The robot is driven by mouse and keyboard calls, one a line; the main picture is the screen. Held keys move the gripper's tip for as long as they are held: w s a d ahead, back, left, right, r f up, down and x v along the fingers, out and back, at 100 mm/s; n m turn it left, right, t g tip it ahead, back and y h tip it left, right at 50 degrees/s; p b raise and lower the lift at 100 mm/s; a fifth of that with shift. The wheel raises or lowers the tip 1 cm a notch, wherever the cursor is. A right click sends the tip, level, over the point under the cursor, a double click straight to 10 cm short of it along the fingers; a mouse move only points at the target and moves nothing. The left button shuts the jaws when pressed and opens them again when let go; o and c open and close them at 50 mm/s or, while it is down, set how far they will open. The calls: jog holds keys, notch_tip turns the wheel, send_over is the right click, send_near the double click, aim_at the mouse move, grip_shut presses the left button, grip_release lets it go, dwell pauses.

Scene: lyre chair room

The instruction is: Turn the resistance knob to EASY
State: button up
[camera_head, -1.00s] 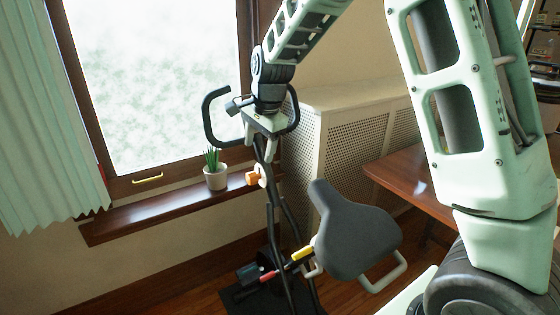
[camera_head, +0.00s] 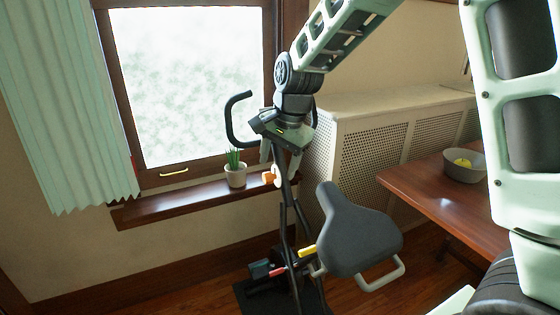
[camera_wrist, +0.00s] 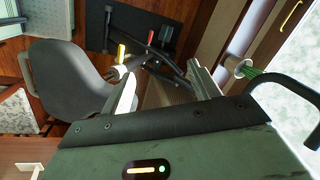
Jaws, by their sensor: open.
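The exercise bike stands by the window, with its grey seat (camera_head: 350,235) tilted to the right in the head view. An orange knob (camera_head: 268,178) with a pale disc is on its upright post, just below my gripper; I cannot read any EASY marking. My gripper (camera_head: 281,160) points down beside the handlebar (camera_head: 232,122), with its fingers apart and nothing between them. The wrist view shows the open fingers (camera_wrist: 162,74) with the bike frame beyond them. The orange knob cannot be made out there.
A yellow part (camera_head: 308,251) and a red part (camera_head: 278,272) are low on the bike. A potted plant (camera_head: 235,175) stands on the windowsill (camera_head: 190,202). A radiator cover (camera_head: 350,140) is behind, and a wooden table (camera_head: 430,195) with a bowl (camera_head: 462,170) is at right.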

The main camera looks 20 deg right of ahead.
jog(key=m+t+h+b, duration=0.8)
jog(key=m+t, duration=0.2)
jog(key=t, duration=0.3)
send_near(267, 181)
jog(key=x, duration=1.2)
jog(key=shift+w+d, duration=0.1)
jog(key=shift+w, duration=0.15)
jog(key=c, duration=1)
